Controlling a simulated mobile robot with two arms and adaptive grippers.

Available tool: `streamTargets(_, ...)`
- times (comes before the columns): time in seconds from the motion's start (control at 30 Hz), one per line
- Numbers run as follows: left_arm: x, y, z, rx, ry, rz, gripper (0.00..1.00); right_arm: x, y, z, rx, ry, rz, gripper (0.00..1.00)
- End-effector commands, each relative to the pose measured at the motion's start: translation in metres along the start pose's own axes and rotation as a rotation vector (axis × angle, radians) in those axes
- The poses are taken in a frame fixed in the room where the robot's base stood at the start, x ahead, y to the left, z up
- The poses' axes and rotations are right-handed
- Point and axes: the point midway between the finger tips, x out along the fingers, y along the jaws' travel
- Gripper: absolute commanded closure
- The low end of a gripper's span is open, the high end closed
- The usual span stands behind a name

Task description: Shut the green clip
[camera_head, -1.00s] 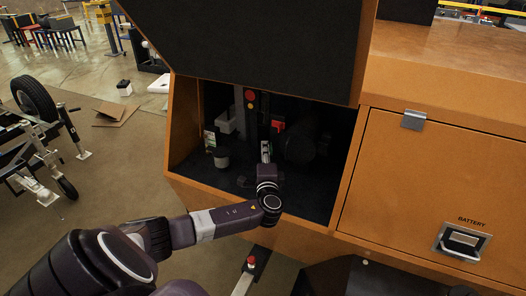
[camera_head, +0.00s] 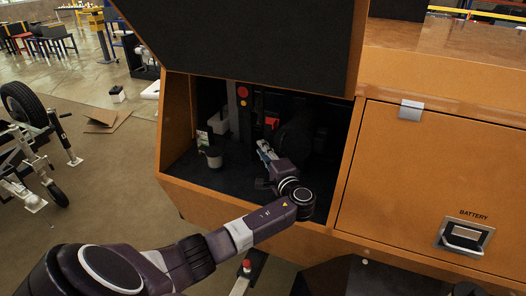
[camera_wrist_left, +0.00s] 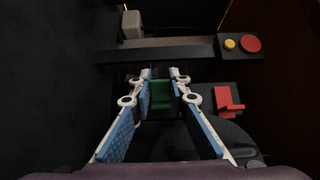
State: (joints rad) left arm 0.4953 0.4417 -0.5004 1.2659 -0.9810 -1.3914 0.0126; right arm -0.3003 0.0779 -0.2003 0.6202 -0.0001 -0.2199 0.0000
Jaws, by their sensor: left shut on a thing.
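The green clip (camera_wrist_left: 161,94) shows between my left fingers in the left wrist view. It is small, and I cannot tell how far it is closed. My left gripper (camera_wrist_left: 161,76) has its blue-padded fingers on both sides of it and is shut on it. In the head view my left gripper (camera_head: 264,150) is inside the open orange compartment, and the clip cannot be made out there. My right gripper is in neither view.
A red part (camera_wrist_left: 228,102) sits close to the right of the fingers. A dark post carries a red button (camera_wrist_left: 250,44) and a yellow button (camera_wrist_left: 230,44). The raised black panel (camera_head: 250,40) hangs above.

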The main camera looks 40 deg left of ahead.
Motion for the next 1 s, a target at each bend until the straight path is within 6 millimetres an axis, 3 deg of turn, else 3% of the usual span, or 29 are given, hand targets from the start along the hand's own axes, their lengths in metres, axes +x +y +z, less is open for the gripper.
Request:
streamTargets(0.1,0.0,0.002,0.0,0.001,0.0,0.003,1.0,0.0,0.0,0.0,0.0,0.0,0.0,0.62)
streamTargets(0.13,0.0,0.002,0.0,0.001,0.0,0.003,0.81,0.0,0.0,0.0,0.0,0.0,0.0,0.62)
streamTargets(0.27,0.0,0.001,0.0,0.001,0.001,0.002,0.66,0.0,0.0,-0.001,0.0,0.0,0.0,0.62)
streamTargets(0.67,-0.009,0.001,-0.001,-0.002,0.004,0.002,0.65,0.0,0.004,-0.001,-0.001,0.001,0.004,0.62)
streamTargets(1.0,-0.076,0.002,-0.001,-0.002,0.004,0.005,0.65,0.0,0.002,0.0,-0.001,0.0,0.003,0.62)
